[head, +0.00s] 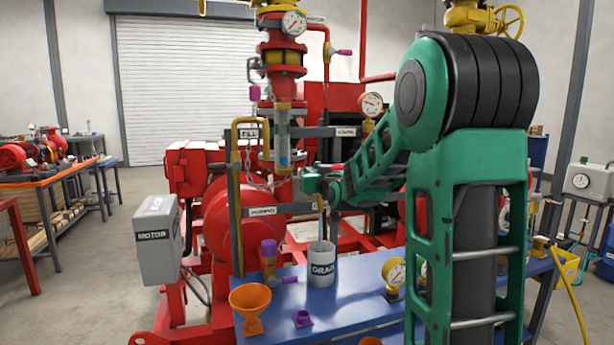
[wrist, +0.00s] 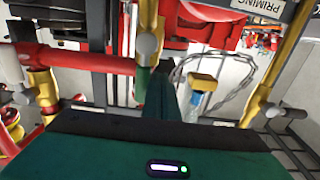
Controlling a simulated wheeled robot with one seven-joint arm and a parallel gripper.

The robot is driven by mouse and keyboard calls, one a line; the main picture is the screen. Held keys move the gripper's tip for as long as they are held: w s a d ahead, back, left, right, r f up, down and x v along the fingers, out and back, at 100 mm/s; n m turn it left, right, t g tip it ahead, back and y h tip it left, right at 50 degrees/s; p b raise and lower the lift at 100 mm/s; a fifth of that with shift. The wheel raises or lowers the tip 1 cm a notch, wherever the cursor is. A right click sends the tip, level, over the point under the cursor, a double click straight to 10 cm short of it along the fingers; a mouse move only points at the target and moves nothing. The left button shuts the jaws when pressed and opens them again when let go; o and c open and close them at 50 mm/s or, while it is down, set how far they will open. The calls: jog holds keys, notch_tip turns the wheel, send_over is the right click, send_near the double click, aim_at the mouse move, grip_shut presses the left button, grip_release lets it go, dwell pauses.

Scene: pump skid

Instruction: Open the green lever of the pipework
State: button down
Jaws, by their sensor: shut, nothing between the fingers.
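The green lever shows in the wrist view as a small green grip (wrist: 143,82) below a grey rounded end on a yellow fitting (wrist: 149,18). My gripper (wrist: 170,92) is shut and empty. Its dark teal fingers are just right of the green grip; I cannot tell whether they touch it. In the head view my green gripper body (head: 312,182) is in front of the pipework, right of the clear sight glass (head: 283,145). There the fingers and the green lever cannot be made out.
A chain (wrist: 232,52) and the yellow-capped sight glass end (wrist: 204,84) are close on the right in the wrist view. A red pipe (wrist: 85,62) is at left. In the head view, the blue table (head: 350,300) below holds a grey cup (head: 321,265) and an orange funnel (head: 250,302).

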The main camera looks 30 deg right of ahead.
jog(key=shift+a, duration=0.55)
jog(key=v, duration=0.8)
jog(key=shift+s, duration=0.35)
jog(key=shift+s+a, duration=0.1)
jog(key=s+a+f+m+g+y, duration=0.1)
jog(key=s+a+f+g+y, duration=0.15)
jog(key=s+f+g, duration=1.1)
jog(key=s+a+f+g+y, duration=0.1)
jog(key=s+a+f, duration=0.1)
jog(key=s, duration=0.6)
jog(key=s+a+f+m+g, duration=0.1)
jog(key=s+f, duration=0.3)
jog(key=s, duration=0.4)
jog(key=s+a+f+m+g+y, duration=0.1)
jog(key=s+a+f+g, duration=0.1)
jog(key=s, duration=0.6)
jog(key=shift+s+a+f+y, duration=0.4)
jog(key=shift+a+f, duration=0.4)
jog(key=shift+a, duration=0.2)
